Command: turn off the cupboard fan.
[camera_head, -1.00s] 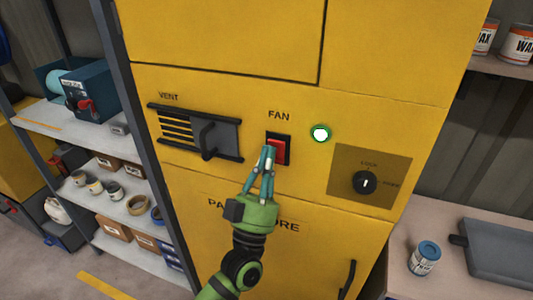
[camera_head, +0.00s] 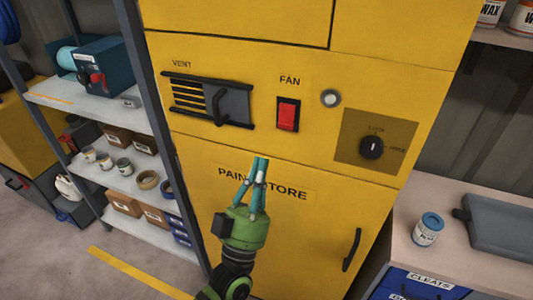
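The yellow paint store cupboard (camera_head: 305,225) fills the middle of the head view. Its red fan switch (camera_head: 287,116) sits in a black frame under the word FAN, fully in view. The round indicator lamp (camera_head: 330,98) right of the switch is unlit and grey. My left gripper (camera_head: 260,161) is below and left of the switch, apart from it, in front of the PAINT STORE lettering. Its teal fingers point up with their tips together, and nothing shows between them. My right gripper is not in view.
A vent slider with a handle (camera_head: 219,107) is left of the switch, and a lock knob (camera_head: 371,147) is right of it. A door handle (camera_head: 351,249) stands out lower right. Shelves (camera_head: 118,130) stand left; a bench with a blue-labelled can (camera_head: 428,229) stands right.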

